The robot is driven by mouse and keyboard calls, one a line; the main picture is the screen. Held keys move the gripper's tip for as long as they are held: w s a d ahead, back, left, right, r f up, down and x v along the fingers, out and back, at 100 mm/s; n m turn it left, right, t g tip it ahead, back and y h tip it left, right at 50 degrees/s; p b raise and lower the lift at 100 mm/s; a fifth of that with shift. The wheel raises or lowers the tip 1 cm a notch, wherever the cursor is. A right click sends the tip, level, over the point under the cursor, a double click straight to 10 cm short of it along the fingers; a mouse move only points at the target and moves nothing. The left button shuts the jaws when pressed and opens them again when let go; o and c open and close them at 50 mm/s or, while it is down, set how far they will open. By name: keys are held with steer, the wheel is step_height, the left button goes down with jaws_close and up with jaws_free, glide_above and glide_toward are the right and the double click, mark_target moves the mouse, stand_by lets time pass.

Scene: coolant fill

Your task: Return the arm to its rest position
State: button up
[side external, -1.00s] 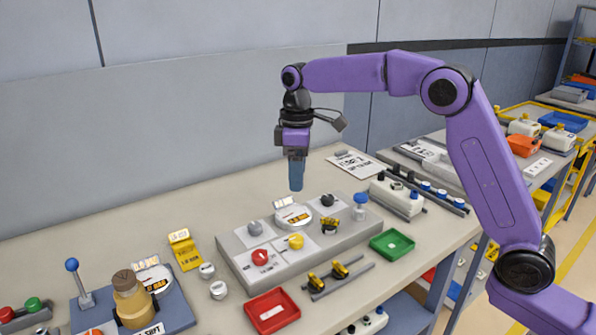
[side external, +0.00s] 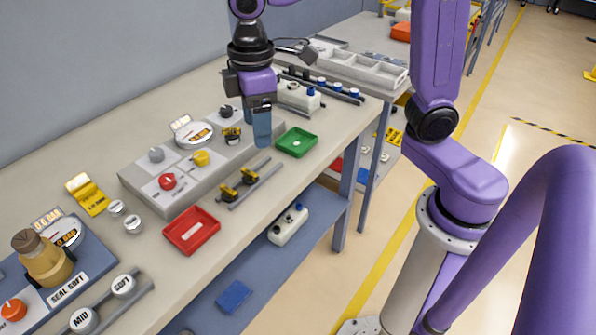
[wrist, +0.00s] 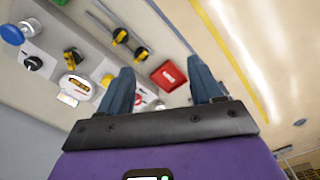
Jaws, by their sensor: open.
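My gripper (side external: 262,128) hangs from the purple arm with its blue fingers pointing down, over the workbench between the grey fixture block and the green tray. In the wrist view my gripper (wrist: 165,85) shows two blue fingers spread well apart with nothing between them. The side view sees the fingers overlapped, as one shape. A grey fixture block (side external: 140,184) with a red knob (side external: 167,181), a yellow knob (side external: 200,158) and a round gauge (side external: 195,135) lies to the left of the fingers.
A green tray (side external: 296,142) lies right of the fingers. A red tray (side external: 191,230) and two yellow-black connectors (side external: 238,184) sit near the bench's front edge. A brass-coloured fitting (side external: 42,262) stands at the left. The floor (side external: 360,235) beside the bench is open.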

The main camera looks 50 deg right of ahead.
steer(key=s+d+f, duration=0.1)
steer(key=s+d, duration=0.2)
steer(key=s, duration=0.3)
steer(key=s+d+f, duration=0.2)
steer(key=s+d, duration=0.1)
steer(key=s, duration=0.3)
steer(key=s+d+f+n, duration=0.1)
steer(key=s+d+f, duration=0.1)
steer(key=s+d, duration=0.2)
steer(key=s, duration=0.3)
steer(key=shift+f, duration=0.25)
